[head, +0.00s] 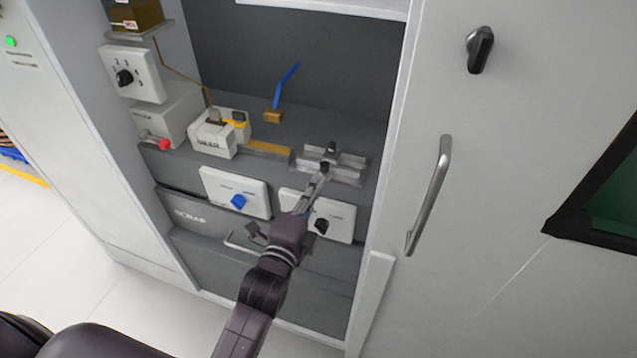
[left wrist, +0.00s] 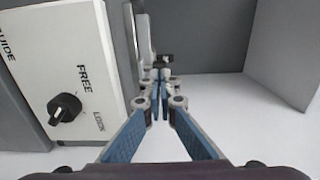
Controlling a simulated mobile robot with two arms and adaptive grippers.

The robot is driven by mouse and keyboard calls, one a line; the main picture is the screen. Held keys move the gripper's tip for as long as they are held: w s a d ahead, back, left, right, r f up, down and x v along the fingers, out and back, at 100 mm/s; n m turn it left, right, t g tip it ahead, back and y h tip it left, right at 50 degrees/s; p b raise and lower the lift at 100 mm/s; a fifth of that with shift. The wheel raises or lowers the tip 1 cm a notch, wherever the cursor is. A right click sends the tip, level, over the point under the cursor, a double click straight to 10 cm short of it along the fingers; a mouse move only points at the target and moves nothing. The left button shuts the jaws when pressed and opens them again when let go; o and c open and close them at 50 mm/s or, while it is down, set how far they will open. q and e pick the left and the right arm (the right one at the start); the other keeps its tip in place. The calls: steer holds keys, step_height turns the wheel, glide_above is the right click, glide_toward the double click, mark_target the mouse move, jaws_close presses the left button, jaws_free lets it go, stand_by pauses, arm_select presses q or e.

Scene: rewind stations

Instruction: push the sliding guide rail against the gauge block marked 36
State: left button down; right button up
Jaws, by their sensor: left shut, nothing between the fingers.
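A grey metal guide fixture (head: 347,170) with raised bars and small black knobs sits on the ledge at the middle right. Which bar is the sliding rail is hard to tell, and no 36 mark is readable. My left gripper (head: 322,178) is shut and empty, its tips at the fixture's front edge. Whether they touch it is unclear. In the left wrist view the closed fingertips (left wrist: 160,92) point toward a black knob (left wrist: 164,60) beside grey metal bars (left wrist: 142,35). My right gripper is not in view.
A white GUIDE panel (left wrist: 85,35) with FREE and LOCK marks and a black knob (left wrist: 65,108) is beside my left gripper. A white panel with a blue knob (head: 238,201) is left of it. A cabinet wall (head: 385,180) bounds the right.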

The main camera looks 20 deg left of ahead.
mark_target(323, 169)
arm_select(q)
steer(key=shift+w+b, duration=0.4)
steer(key=shift+w, duration=0.9)
steer(key=shift+w+d+r+p, duration=0.15)
steer(key=shift+w+p, duration=0.3)
steer(key=shift+w, duration=0.4)
steer(key=shift+s, duration=0.1)
steer(key=shift+r, duration=0.1)
